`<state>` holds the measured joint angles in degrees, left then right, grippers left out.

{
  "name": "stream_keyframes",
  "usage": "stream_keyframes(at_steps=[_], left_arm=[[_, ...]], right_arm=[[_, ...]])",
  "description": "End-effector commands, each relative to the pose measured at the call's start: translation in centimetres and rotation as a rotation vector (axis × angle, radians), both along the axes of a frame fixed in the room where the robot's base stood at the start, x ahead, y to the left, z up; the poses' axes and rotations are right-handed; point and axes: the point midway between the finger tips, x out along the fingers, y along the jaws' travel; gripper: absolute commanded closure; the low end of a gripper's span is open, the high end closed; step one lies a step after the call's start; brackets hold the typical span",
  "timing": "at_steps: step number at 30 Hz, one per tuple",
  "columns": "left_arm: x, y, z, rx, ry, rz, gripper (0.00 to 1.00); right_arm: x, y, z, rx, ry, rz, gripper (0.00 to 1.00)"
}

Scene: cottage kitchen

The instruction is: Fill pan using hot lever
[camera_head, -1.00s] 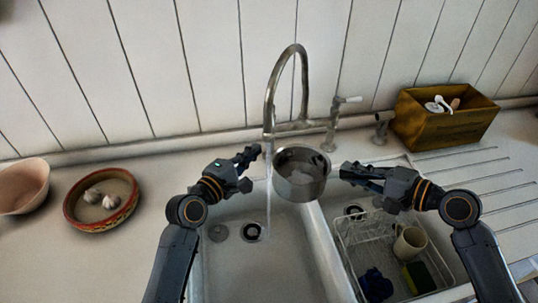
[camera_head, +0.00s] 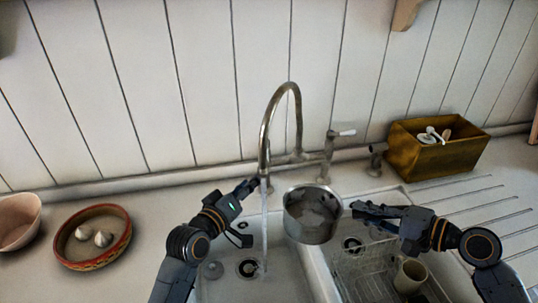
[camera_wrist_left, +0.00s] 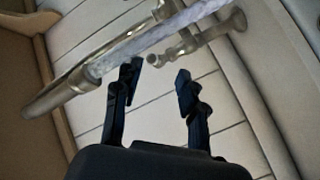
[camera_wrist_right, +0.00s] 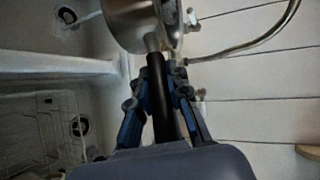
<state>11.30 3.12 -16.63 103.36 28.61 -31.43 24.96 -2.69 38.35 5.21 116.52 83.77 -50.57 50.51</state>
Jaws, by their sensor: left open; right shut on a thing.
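The silver pan (camera_head: 312,222) is held over the divider between the two sinks, to the right of the water. My right gripper (camera_head: 362,208) is shut on its dark handle, which shows in the right wrist view (camera_wrist_right: 160,95). The tap (camera_head: 268,125) runs, and a water stream (camera_head: 264,225) falls into the left sink, beside the pan. One tap lever (camera_head: 341,133) with a white end is at the right; the left lever is hidden behind my left gripper. My left gripper (camera_head: 250,187) is open by the tap's left side; the left wrist view shows its fingers (camera_wrist_left: 158,85) apart.
A dish rack (camera_head: 365,275) with a mug (camera_head: 409,275) stands in the right sink. A wooden box (camera_head: 435,155) with utensils is at the back right. A bowl with garlic (camera_head: 70,255) and a pink bowl (camera_head: 18,222) stand at the left.

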Motion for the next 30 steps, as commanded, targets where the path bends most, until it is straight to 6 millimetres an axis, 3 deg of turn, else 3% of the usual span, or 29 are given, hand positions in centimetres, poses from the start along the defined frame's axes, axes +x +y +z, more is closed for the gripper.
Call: stream_keyframes(at_steps=[12, 18, 24, 30], left_arm=[[1.3, -0.5, 0.8, 1.168, -0.616, -0.068, 0.59], [1.7, -0.8, 1.3, 1.617, -0.841, -0.097, 0.59], [1.8, -0.9, 1.5, 1.845, -0.952, -0.111, 0.59], [3.1, -1.5, 1.6, 1.885, -0.971, -0.111, 0.59]], right_arm=[[0.1, 0.0, 0.4, 0.005, -0.006, -0.002, 1.00], [0.1, 0.0, 0.4, 0.005, -0.006, -0.002, 1.00], [0.1, 0.0, 0.4, 0.005, -0.006, -0.002, 1.00], [0.1, 0.0, 0.3, 0.005, -0.006, -0.002, 1.00]])
